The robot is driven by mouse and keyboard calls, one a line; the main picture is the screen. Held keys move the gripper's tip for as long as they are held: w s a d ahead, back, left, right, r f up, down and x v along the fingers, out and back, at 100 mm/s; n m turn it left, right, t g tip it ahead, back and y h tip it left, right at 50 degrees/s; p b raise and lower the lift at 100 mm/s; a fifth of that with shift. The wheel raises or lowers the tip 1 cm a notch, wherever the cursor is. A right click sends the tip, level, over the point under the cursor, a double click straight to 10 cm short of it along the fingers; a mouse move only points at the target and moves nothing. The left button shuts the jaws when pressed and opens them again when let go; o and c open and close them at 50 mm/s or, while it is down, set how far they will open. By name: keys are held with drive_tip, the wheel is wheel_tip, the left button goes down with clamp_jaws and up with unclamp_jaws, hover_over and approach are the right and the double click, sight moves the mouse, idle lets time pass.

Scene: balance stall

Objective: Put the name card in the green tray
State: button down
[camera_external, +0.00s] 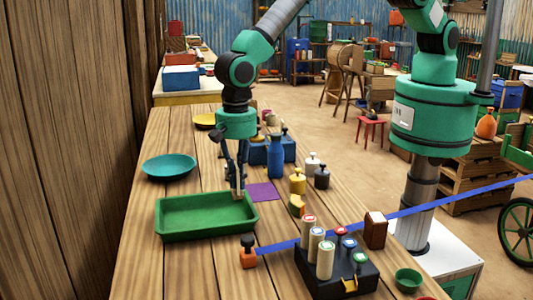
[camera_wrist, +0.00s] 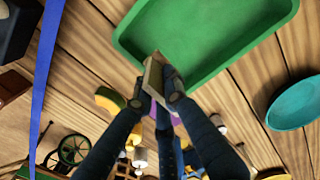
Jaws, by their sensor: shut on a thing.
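The green tray (camera_external: 207,233) lies on the plank table, looking empty. It also fills the top of the wrist view (camera_wrist: 205,40). My gripper (camera_external: 239,193) points down at the tray's right end. In the wrist view my gripper (camera_wrist: 162,88) is shut on a small tan card (camera_wrist: 152,76), which I take to be the name card. The card overlaps the tray's rim in that view. Its printed face is not readable, and I cannot tell its exact height above the rim.
A purple mat (camera_external: 264,191) lies right of the tray. A teal plate (camera_external: 168,166), blue bottle (camera_external: 276,157) and yellow weight (camera_external: 298,182) stand farther back. An orange post (camera_external: 248,255) with a blue strap (camera_external: 410,210) and a black block of rolls (camera_external: 345,278) are in front.

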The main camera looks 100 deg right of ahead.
sight(238, 188)
drive_tip(key=shift+f, duration=1.55)
drive_tip(key=shift+f, duration=0.1)
drive_tip(key=shift+f, duration=1.75)
drive_tip(key=shift+f, duration=0.15)
drive_tip(key=c, duration=1.8)
unclamp_jaws()
wheel_tip(238, 188, up, 12)
drive_tip(key=shift+r, duration=0.15)
